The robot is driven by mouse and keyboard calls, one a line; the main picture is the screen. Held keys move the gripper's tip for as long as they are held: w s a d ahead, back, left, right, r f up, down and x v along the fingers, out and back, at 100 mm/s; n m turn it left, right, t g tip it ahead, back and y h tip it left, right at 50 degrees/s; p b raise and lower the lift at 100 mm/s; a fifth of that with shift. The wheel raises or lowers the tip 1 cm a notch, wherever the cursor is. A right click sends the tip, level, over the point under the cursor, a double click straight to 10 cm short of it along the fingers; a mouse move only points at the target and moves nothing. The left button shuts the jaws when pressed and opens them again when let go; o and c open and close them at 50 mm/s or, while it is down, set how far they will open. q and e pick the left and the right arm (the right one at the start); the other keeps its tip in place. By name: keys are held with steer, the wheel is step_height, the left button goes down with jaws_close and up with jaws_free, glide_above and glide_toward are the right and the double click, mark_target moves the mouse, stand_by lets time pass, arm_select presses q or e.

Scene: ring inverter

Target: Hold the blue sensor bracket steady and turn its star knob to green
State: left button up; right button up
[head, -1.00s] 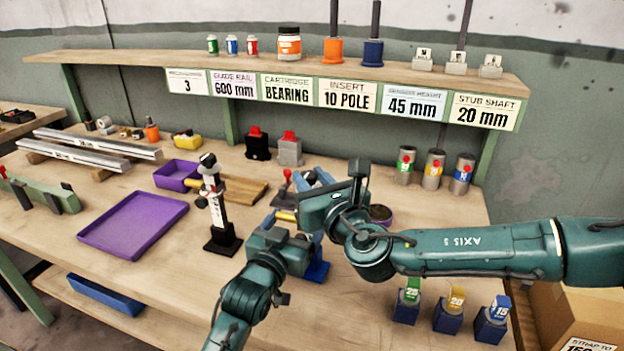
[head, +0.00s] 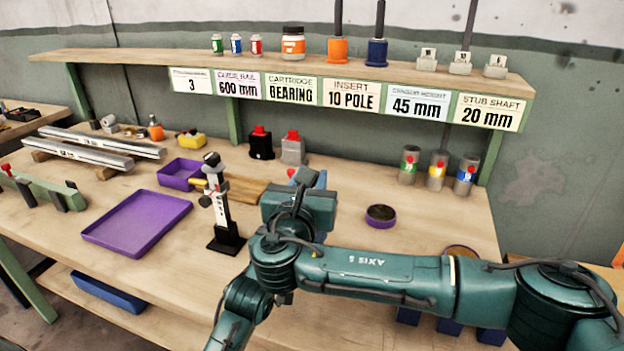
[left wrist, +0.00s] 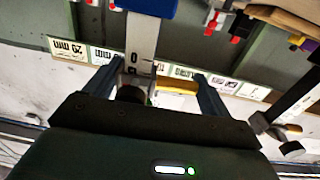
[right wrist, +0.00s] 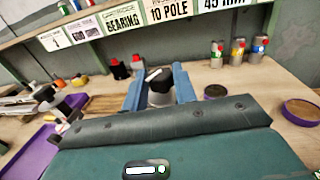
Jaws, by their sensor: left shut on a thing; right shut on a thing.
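The sensor bracket is mostly hidden behind my arms in the head view. The left wrist view, which looks upside down, shows its blue part (left wrist: 150,5) and a grey marked upright (left wrist: 143,42). My left gripper (left wrist: 155,94) has its fingers either side of the upright's lower picture end, where a dark round part and a yellow bar show; its jaws are shut on the bracket. My right gripper (right wrist: 159,86) is shut on the black star knob (right wrist: 160,93), which has a white mark on top. It also shows in the head view (head: 306,180).
A black-and-white gauge stand (head: 222,210) stands close left of my arms. A purple tray (head: 137,224) lies further left. Three canisters (head: 437,170) stand at the back right, with a dark round dish (head: 380,215) nearer. A signed shelf (head: 290,67) runs along the back.

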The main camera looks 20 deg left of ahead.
steer(key=shift+w+m+h, duration=0.1)
steer(key=shift+m+h, duration=0.9)
steer(key=shift+h, duration=0.8)
steer(key=o, duration=1)
steer(key=shift+a, duration=0.1)
steer(key=s, duration=0.8)
steer(key=s+a, duration=0.1)
steer(key=s, duration=0.3)
steer(key=shift+c, duration=0.3)
